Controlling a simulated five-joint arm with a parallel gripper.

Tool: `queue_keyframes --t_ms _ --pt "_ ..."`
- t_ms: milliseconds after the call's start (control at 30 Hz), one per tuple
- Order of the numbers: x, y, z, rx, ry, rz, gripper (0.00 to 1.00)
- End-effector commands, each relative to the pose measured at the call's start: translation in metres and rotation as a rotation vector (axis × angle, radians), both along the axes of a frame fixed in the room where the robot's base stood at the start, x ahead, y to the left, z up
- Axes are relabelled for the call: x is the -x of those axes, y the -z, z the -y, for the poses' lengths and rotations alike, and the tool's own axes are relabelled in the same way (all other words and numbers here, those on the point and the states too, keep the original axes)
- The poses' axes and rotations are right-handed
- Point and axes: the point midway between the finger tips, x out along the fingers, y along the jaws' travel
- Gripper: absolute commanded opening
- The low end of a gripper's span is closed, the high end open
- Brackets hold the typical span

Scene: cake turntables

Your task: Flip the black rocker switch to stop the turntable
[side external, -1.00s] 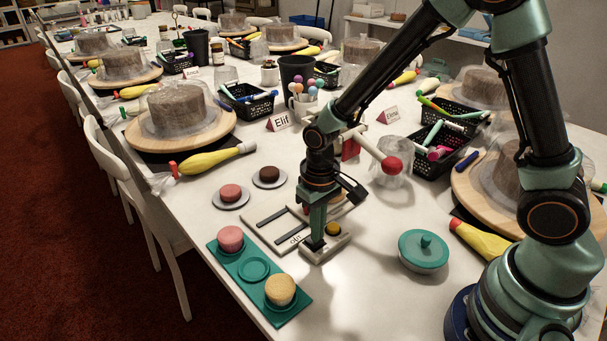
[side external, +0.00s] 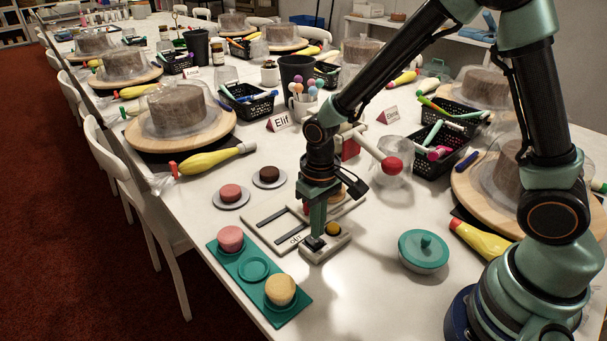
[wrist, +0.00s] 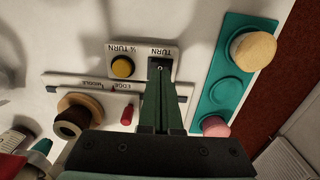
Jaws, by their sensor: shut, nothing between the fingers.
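The black rocker switch (wrist: 160,66) sits in a pale control box (wrist: 143,50) beside the printed word TURN, seen in the wrist view. In the side view my fingers largely hide the switch on the same box (side external: 325,246). A yellow button (wrist: 122,67) is on the box beside the switch; it also shows in the side view (side external: 333,229). My gripper (wrist: 161,84) is shut and empty, pointing down with its fingertips at the switch's near edge. In the side view my gripper (side external: 315,241) is over the box; I cannot tell whether it touches. The turntable is mostly hidden behind my gripper.
A teal tray (side external: 254,291) with pink and yellow cakes lies beside the box. A slotted pale board (side external: 262,232) adjoins it; a red knob (wrist: 126,115) is nearby. A teal-lidded bowl (side external: 423,250) stands to the right. A red-ended lever (side external: 391,165) sticks out behind my gripper.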

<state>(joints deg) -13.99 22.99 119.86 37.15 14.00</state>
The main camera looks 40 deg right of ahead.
Motion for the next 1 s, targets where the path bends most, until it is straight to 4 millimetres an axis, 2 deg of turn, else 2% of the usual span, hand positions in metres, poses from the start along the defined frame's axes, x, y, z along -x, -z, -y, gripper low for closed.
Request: queue_keyframes --t_ms 633,1000 --pt "-0.001 -0.047 0.0 -0.001 0.0 0.002 0.0" --pt "0.0 -0.052 0.0 0.0 0.0 0.0 0.0"
